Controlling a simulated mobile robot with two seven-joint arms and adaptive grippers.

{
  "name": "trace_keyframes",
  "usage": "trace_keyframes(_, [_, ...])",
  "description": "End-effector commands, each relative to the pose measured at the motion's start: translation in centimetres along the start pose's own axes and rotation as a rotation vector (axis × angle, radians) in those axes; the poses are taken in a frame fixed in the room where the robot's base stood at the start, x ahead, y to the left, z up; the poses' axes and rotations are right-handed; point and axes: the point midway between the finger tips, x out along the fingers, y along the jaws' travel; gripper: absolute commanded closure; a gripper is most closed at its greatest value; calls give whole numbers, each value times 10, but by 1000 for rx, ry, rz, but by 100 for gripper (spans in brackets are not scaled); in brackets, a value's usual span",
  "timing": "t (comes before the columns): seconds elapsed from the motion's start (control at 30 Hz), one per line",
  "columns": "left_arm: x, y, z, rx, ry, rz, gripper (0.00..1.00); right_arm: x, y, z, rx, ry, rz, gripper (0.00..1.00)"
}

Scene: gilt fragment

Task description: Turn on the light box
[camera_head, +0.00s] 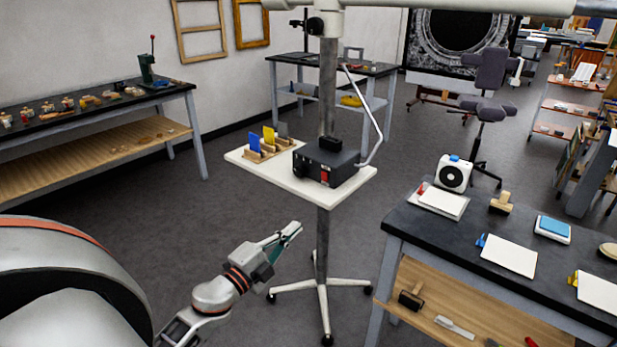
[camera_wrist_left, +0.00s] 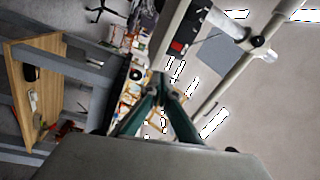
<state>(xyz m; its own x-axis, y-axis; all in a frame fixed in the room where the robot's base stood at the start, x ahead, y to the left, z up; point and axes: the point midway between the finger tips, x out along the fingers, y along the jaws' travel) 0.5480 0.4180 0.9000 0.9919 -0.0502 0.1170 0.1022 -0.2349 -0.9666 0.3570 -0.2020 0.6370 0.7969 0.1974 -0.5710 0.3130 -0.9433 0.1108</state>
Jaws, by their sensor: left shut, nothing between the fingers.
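The likely light box is a black box (camera_head: 325,165) on the white tray (camera_head: 352,187) of a wheeled stand. A red switch (camera_head: 324,179) shows on its near face. In the left wrist view, the black box (camera_wrist_left: 188,30) and its red switch (camera_wrist_left: 178,46) show near the top, beyond the fingertips. My left gripper (camera_head: 297,227) is shut and empty, in the air in front of the stand and below tray height. Its green-sided fingers meet in the left wrist view (camera_wrist_left: 158,78). My right gripper is out of view.
Blue and yellow plates (camera_head: 262,140) stand in a wooden holder left of the box. A grey cable arm (camera_head: 372,110) rises behind the box. A dark-topped workbench (camera_head: 480,225) stands at right. Open floor (camera_head: 220,215) lies left of the stand.

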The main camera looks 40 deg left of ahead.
Motion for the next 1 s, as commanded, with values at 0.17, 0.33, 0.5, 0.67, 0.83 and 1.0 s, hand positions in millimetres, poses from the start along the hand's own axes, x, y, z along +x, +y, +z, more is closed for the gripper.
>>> trace_keyframes(0.17, [13,-30,12,163,25,-31,100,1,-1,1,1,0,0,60])
trace_keyframes(0.33, [17,-40,17,223,32,-36,100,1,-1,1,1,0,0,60])
trace_keyframes(0.5, [17,-40,18,229,32,-36,100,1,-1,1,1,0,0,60])
trace_keyframes(0.67, [17,-40,18,228,32,-36,100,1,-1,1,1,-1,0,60])
trace_keyframes(0.83, [27,-42,17,228,33,-38,100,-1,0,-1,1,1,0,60])
trace_keyframes(1.0, [55,-44,15,227,33,-40,100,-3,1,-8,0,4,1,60])
